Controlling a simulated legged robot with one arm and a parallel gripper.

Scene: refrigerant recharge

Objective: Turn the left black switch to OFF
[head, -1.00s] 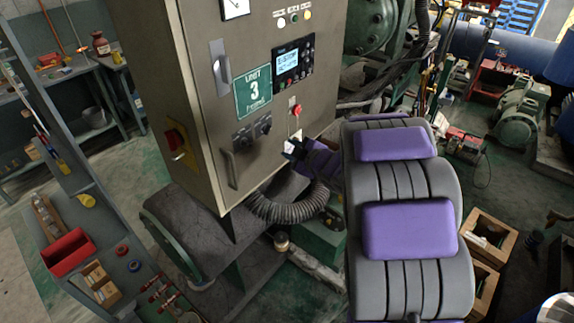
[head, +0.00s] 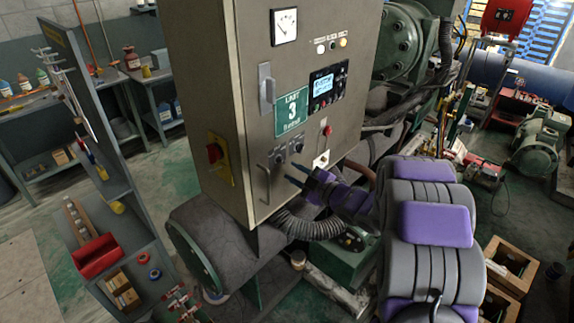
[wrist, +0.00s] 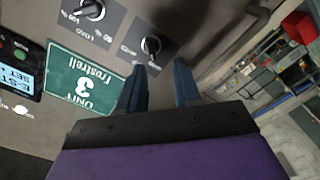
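The left black switch (head: 280,158) is a round knob low on the cabinet door, below the green UNIT 3 sign. In the upside-down wrist view, the left switch (wrist: 151,45) is the one nearer my fingers. Its pale pointer looks roughly upright in that picture; the labels are too small to read surely. The second switch (head: 298,146) sits to its right, and shows at the top of the wrist view (wrist: 90,9). My gripper (head: 297,174) is open and empty just below and in front of the switches. Its blue fingers (wrist: 160,75) are apart, pointing toward the left switch; contact is not visible.
A red knob (head: 327,131) and a white plate (head: 321,159) are to the right. A red and yellow rotary switch (head: 216,153) is on the cabinet's side. A ribbed hose (head: 305,226) runs below.

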